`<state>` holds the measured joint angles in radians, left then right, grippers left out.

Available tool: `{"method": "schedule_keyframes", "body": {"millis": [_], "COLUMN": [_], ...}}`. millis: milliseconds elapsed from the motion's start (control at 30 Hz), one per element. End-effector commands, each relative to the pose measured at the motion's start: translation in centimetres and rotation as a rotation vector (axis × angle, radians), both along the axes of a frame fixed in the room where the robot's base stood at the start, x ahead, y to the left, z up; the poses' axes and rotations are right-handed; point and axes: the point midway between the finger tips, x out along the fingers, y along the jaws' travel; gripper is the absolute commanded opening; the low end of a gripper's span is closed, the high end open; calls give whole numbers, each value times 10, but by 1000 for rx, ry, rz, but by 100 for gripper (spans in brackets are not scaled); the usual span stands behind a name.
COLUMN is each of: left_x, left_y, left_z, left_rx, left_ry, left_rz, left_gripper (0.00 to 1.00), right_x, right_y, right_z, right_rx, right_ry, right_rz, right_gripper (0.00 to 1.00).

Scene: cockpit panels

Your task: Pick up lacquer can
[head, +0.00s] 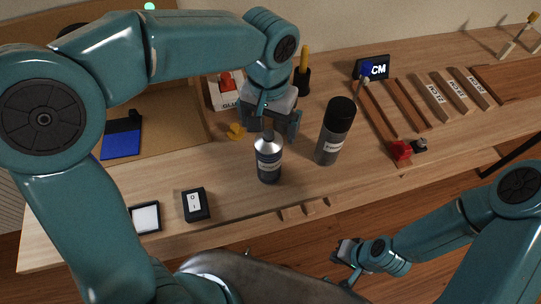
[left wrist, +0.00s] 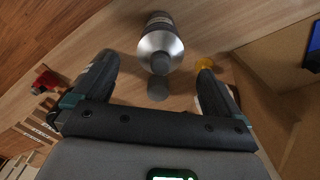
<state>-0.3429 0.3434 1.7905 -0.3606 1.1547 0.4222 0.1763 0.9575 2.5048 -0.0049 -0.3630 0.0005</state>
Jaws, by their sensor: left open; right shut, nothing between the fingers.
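A dark can with a silver shoulder and a pale label (head: 268,163), which looks like the lacquer can, stands upright on the wooden bench. Its label is too small to read. My left gripper (head: 270,130) is open just behind and above it, fingers pointing down. In the left wrist view the can (left wrist: 161,40) lies ahead, between the lines of the two spread fingers (left wrist: 155,65), with nothing held. A taller dark can with a black cap (head: 335,132) stands close to the right of the left gripper. My right gripper (head: 347,253) is shut and empty, in front of the bench.
A switch box (head: 196,204) and a white-faced square (head: 145,218) lie near the front edge. A yellow piece (head: 236,132) sits left of the left gripper. Bench between can and switch box is clear.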

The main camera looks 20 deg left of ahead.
Motion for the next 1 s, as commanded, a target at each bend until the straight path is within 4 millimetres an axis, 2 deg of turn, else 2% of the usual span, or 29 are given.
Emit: {"method": "schedule_keyframes", "body": {"millis": [100, 267, 533, 833, 867, 1000], "left_x": [0, 2, 3, 4, 4, 4], "left_y": [0, -1, 0, 0, 0, 0], "left_z": [-17, -28, -69, -75, -75, -75], "left_rx": [2, 1, 1, 0, 0, 0], "left_ry": [2, 2, 4, -1, 0, 0], "left_rz": [-2, -3, -5, -5, -5, -5], "left_gripper": [99, 99, 99, 99, 92, 47], "right_x": [0, 0, 0, 0, 0, 0], "right_y": [0, 0, 0, 0, 0, 0], "right_z": [0, 1, 6, 6, 6, 6], "right_rx": [0, 0, 0, 0, 0, 0], "right_ry": [0, 0, 0, 0, 0, 0], "right_rz": [1, 0, 0, 0, 0, 0], "right_gripper": [0, 0, 0, 0, 0, 0]}}
